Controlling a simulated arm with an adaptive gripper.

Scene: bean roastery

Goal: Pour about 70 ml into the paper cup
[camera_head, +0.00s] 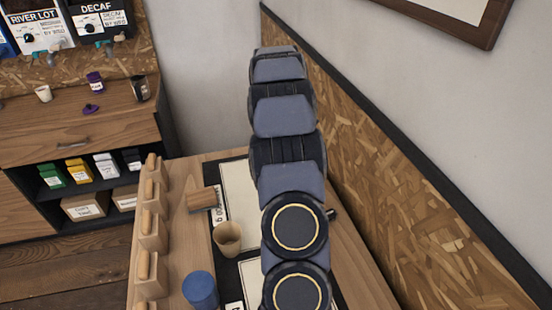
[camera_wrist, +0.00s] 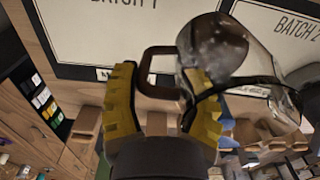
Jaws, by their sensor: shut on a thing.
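A tan cup (camera_head: 228,238), which looks like the paper cup, stands upright and open on the table, left of my arm in the head view. I cannot see into it clearly. In the wrist view my gripper (camera_wrist: 162,118) has yellow ridged fingers, closed around a brown handle (camera_wrist: 165,55). The handle appears to belong to a clear glass jug (camera_wrist: 222,48) with a dark band. The jug looks tilted in the wrist view; its fill level is unclear. My arm hides the gripper and jug in the head view.
A blue lidded canister (camera_head: 200,289) stands near the cup, and a wooden block-like thing (camera_head: 201,198) lies behind it. Wooden bins (camera_head: 152,231) line the left table edge. A "BATCH 1" board (camera_wrist: 90,30) lies beneath. A wall rises close on the right.

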